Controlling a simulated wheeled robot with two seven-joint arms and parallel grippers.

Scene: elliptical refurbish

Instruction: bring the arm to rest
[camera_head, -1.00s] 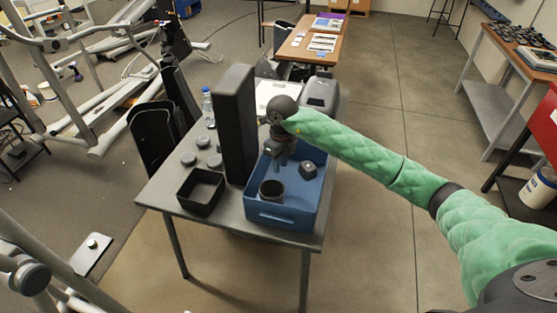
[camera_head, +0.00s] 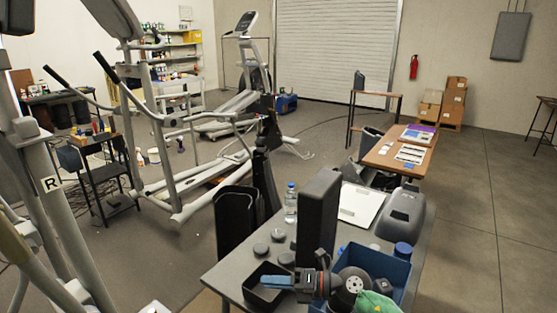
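My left gripper is out of view.
A tall black block (camera_head: 318,215) stands on the table close behind the gripper. A water bottle (camera_head: 291,203), several dark round pieces and a grey device (camera_head: 402,215) are there too. Exercise machines (camera_head: 165,150) stand at the left. Open floor (camera_head: 470,210) lies at the right.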

